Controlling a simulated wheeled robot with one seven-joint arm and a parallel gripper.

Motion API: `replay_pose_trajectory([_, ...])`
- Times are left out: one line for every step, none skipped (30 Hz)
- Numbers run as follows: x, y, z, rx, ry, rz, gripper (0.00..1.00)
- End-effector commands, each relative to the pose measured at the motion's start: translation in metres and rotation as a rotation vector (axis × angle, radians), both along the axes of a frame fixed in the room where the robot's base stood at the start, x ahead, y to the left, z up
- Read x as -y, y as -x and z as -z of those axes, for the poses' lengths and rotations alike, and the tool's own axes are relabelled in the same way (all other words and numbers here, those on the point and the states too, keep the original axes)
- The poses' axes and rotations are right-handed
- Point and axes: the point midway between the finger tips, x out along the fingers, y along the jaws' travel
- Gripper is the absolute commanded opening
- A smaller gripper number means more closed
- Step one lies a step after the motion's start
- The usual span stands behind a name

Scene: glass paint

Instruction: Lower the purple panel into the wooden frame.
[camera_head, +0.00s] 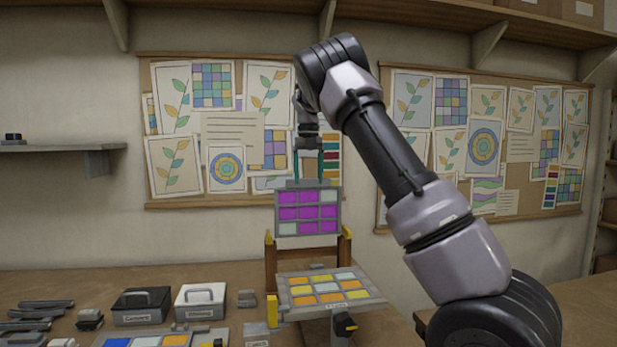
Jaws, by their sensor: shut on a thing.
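The purple panel (308,212) is a grey-edged grid with mostly purple cells and a few pale ones. It hangs upright and faces the camera. My gripper (308,178) points down and is shut on its top edge. The wooden frame (307,255) stands on the table, brown with yellow-tipped posts at left and right. The panel's lower edge shows between the posts, near the top of the frame's crossbar. I cannot tell from this view whether the panel touches the frame or is inside it.
A tilted panel with orange, yellow and pale cells (325,290) stands in front of the frame. To the left are a black box (141,306), a white box (200,302) and dark bars (40,315). A blue-and-orange panel (150,341) lies at the front edge.

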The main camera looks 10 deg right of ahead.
Motion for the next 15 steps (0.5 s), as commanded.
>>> replay_pose_trajectory([0.0002, -0.0001, -0.0009, 0.002, 0.000, 0.000, 0.24])
replay_pose_trajectory([0.0002, -0.0001, -0.0009, 0.002, 0.000, 0.000, 0.24])
replay_pose_trajectory([0.0002, -0.0001, -0.0009, 0.002, 0.000, 0.000, 0.24])
replay_pose_trajectory([0.0002, -0.0001, -0.0008, 0.002, 0.000, 0.000, 0.24])
replay_pose_trajectory([0.0002, -0.0001, -0.0007, 0.002, 0.000, 0.000, 0.24])
replay_pose_trajectory([0.0002, -0.0001, -0.0005, 0.002, 0.000, 0.000, 0.24])
replay_pose_trajectory([0.0001, -0.0001, -0.0002, 0.001, 0.000, 0.000, 0.24])
replay_pose_trajectory([0.0001, -0.0001, 0.0001, 0.001, 0.000, 0.000, 0.24])
replay_pose_trajectory([0.0002, -0.0001, 0.0006, 0.001, 0.000, 0.000, 0.24])
replay_pose_trajectory([0.0002, -0.0001, 0.0011, 0.001, 0.000, 0.000, 0.24])
replay_pose_trajectory([0.0002, -0.0001, 0.0016, 0.001, 0.000, 0.000, 0.24])
replay_pose_trajectory([0.0002, -0.0001, 0.0024, 0.001, 0.000, 0.000, 0.24])
replay_pose_trajectory([0.0003, -0.0001, 0.0029, 0.001, 0.000, 0.000, 0.24])
replay_pose_trajectory([0.0003, -0.0001, 0.0035, 0.001, 0.000, 0.000, 0.24])
replay_pose_trajectory([0.0003, -0.0001, 0.0043, 0.001, 0.000, 0.000, 0.24])
